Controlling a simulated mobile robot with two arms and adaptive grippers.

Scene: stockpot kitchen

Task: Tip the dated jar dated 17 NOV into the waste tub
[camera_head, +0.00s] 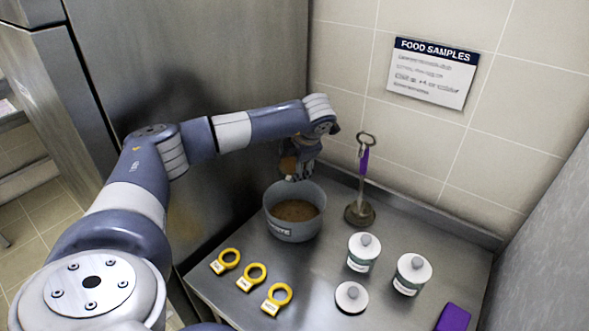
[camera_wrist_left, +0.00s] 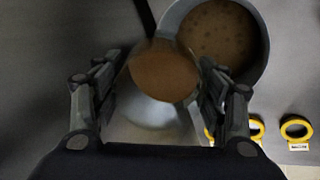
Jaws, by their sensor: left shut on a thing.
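The grey waste tub (camera_head: 269,225) stands at the back left of the steel counter, with brown contents inside; it also shows at the upper right in the left wrist view (camera_wrist_left: 262,62). My left gripper (camera_head: 300,168) is above the tub's back rim, shut on an open jar (camera_wrist_left: 160,112) with brown contents. The jar is mostly hidden in the head view, and its date label is not visible. I cannot tell how far it is tilted. My right gripper is not in view.
A loose white lid (camera_head: 351,298) lies before the lidded jars. Three yellow tagged rings (camera_head: 229,260) lie along the front left. An upright tool with a round base (camera_head: 360,213) stands right of the tub. A purple block (camera_head: 453,318) is at front right. Walls close the back.

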